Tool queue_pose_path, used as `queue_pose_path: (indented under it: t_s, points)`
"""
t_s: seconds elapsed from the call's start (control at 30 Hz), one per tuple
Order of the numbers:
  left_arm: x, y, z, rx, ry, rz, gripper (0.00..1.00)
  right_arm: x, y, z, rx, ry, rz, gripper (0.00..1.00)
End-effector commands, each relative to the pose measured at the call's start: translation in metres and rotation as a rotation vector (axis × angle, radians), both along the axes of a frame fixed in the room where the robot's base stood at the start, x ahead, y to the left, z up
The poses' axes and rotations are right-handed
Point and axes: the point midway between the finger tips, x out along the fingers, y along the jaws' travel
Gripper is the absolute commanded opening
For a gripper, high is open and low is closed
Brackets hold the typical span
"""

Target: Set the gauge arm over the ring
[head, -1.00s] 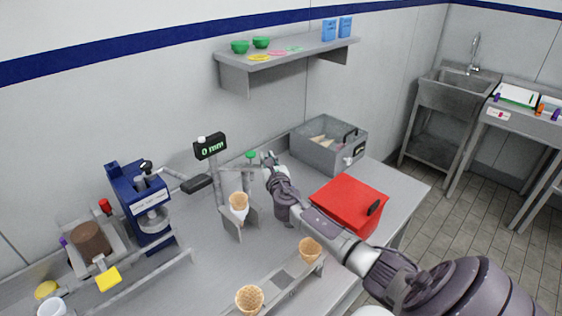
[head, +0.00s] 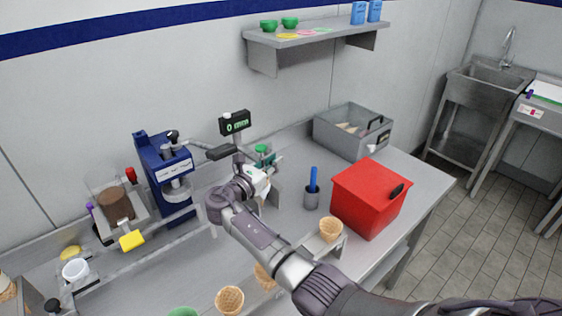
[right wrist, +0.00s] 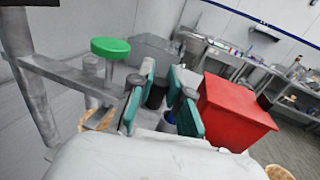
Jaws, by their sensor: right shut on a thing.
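The gauge stand has a black display (head: 235,122) on a grey post. Its grey gauge arm (right wrist: 75,84) carries a green knob (head: 261,149), which also shows large in the right wrist view (right wrist: 110,48). My right gripper (head: 270,163) is at the arm's end, just below the knob. Its teal fingers (right wrist: 161,100) are shut on the gauge arm, though the contact is partly hidden. A cone (right wrist: 97,119) shows under the arm in the right wrist view; my gripper hides most of it in the head view. I cannot make out the ring. My left gripper is not in view.
A blue press (head: 163,178) stands left. Wafer cones (head: 230,299) stand on a front rack. A shelf (head: 315,34) hangs above.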

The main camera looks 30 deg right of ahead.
Motion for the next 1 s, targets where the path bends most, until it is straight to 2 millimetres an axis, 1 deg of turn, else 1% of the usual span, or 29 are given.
queue_pose_path:
  t_s: [0.03,0.2,0.67,0.7,0.77,1.0]
  points:
    - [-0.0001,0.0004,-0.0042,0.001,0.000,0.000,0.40,0.0004,0.0044,-0.0005,0.000,-0.002,-0.014,0.00]
    - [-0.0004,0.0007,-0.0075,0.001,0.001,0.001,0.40,-0.0016,0.0101,0.0000,-0.001,-0.002,-0.052,0.00]
    - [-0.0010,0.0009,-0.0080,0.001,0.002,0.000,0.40,-0.0023,0.0121,0.0000,0.001,-0.001,-0.064,0.00]
    - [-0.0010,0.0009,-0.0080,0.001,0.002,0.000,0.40,-0.0023,0.0121,-0.0002,0.001,-0.001,-0.064,0.18]
    - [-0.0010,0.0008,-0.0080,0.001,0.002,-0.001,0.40,-0.0024,0.0120,-0.0002,0.001,0.000,-0.064,0.28]
    - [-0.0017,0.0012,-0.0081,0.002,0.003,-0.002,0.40,-0.0025,0.0114,-0.0005,0.001,0.000,-0.065,0.29]
